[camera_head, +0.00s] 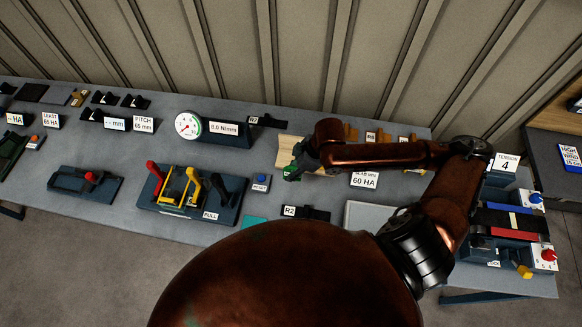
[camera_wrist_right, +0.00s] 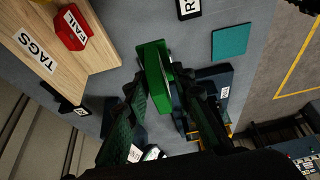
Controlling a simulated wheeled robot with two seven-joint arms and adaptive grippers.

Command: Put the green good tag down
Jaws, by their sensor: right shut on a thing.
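The green tag (camera_wrist_right: 152,70) is between the fingertips of my right gripper (camera_wrist_right: 162,88) in the right wrist view. The gripper is shut on it, and the face I see carries no readable text. In the head view my right gripper (camera_head: 293,171) is over the table, in front of the wooden tags tray (camera_head: 287,143), which the arm partly hides. In the wrist view the tray (camera_wrist_right: 97,56) lies to the left of the tag, apart from it, with a red FAIL tag (camera_wrist_right: 71,28) on it. My left gripper is not in view.
A flat teal square (camera_head: 254,223) lies near the table's front edge; it also shows in the wrist view (camera_wrist_right: 230,43). The RESET button box (camera_head: 261,184) and lever panel (camera_head: 190,197) stand left of the gripper. An R2 label (camera_head: 290,211) stands beside a dark strip.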

